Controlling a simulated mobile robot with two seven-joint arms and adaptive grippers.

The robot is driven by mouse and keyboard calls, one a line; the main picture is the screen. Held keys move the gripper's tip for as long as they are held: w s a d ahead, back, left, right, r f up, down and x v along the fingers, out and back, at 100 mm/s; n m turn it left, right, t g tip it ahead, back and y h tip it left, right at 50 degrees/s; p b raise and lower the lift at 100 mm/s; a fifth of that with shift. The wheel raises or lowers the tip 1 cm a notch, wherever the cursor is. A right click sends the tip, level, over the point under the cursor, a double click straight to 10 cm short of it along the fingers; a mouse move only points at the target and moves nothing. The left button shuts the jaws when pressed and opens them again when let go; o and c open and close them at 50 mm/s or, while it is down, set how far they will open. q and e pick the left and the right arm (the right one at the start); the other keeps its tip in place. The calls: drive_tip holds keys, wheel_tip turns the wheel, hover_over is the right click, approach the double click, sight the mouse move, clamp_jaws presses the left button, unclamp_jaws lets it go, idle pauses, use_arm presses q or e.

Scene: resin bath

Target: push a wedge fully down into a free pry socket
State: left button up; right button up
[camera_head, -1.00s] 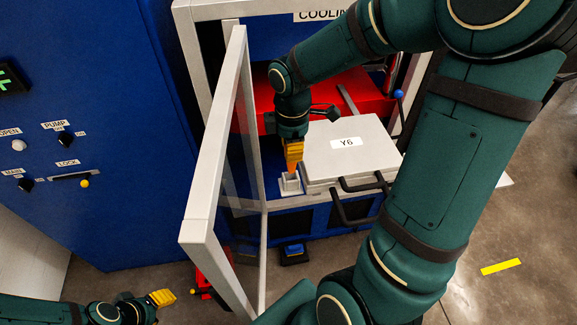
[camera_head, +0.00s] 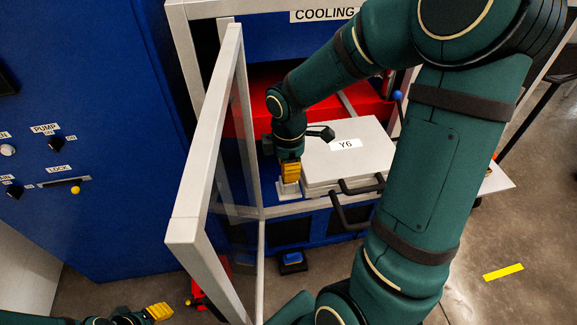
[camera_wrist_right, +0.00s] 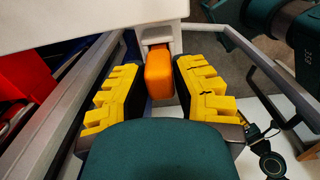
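An orange wedge (camera_wrist_right: 159,76) shows in the right wrist view with its far end at a slot in a pale grey socket (camera_wrist_right: 161,38). How deep it sits I cannot tell. My right gripper (camera_wrist_right: 160,85) is open, with a yellow finger on each side of the wedge and narrow gaps beside it. In the head view, the right gripper (camera_head: 290,172) points down just above the small pale socket (camera_head: 288,190), left of the plate marked Y6; it hides the wedge there. My left gripper (camera_head: 159,311) is low at the left, away from the socket; its opening is unclear.
The grey plate marked Y6 (camera_head: 357,160), with black handles (camera_head: 352,213), is close right of the right gripper. An open framed glass door (camera_head: 208,185) stands to the left.

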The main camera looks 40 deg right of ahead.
drive_tip(key=shift+o, duration=0.8)
drive_tip(key=shift+r, duration=0.2)
wheel_tip(320, 180, up, 12)
drive_tip(key=p, duration=0.1)
